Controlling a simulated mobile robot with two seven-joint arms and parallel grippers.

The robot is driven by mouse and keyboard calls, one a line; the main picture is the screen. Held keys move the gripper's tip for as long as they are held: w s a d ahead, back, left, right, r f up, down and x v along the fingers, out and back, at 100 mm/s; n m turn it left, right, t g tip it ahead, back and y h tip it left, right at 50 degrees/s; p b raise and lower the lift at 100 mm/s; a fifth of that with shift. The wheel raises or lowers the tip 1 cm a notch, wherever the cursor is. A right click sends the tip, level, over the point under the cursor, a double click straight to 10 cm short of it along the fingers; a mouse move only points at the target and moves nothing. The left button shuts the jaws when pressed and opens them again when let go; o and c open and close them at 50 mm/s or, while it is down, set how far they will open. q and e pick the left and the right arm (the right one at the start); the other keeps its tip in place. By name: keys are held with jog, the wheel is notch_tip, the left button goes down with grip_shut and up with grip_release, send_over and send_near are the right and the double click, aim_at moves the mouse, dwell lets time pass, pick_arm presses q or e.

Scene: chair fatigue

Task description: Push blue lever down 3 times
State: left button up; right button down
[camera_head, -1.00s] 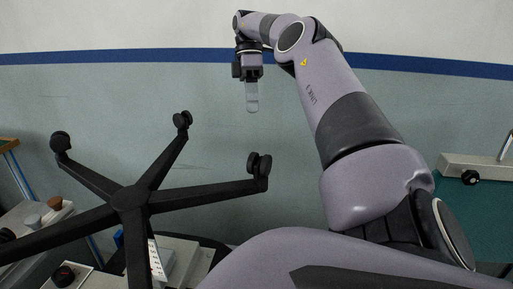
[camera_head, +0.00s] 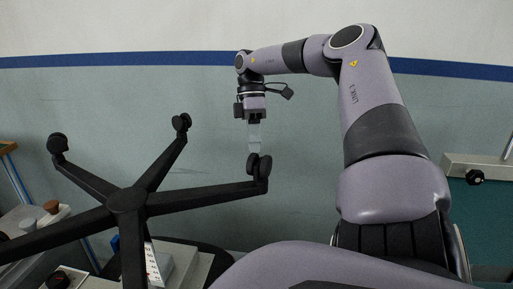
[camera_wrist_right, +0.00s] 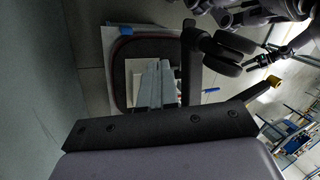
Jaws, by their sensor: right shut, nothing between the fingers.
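A small blue part (camera_head: 115,243) shows low at the left in the head view, partly hidden behind the black chair base; I cannot tell if it is the lever. Two blue parts show in the right wrist view, one at the upper left (camera_wrist_right: 126,31) and a thin one (camera_wrist_right: 211,90) right of my fingers. My right gripper (camera_head: 254,148) points down, shut and empty, its fingertips just above or behind a chair caster (camera_head: 259,166). Its fingers also show in the wrist view (camera_wrist_right: 155,85).
An upturned five-arm black chair base (camera_head: 127,200) with casters fills the lower left, close to my right gripper. A white scale strip (camera_head: 153,264) stands below it. A teal machine with a black knob (camera_head: 475,177) is at the right. The wall behind is bare.

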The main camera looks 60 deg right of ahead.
pick_arm(q)
jog(key=shift+r, duration=0.25)
pick_arm(e)
jog(key=shift+s+a, duration=0.45)
jog(key=shift+a, duration=0.2)
jog(key=shift+s+a, duration=0.45)
jog(key=shift+a, duration=0.2)
pick_arm(q)
jog(key=shift+a, duration=0.1)
pick_arm(e)
jog(key=shift+a, duration=0.1)
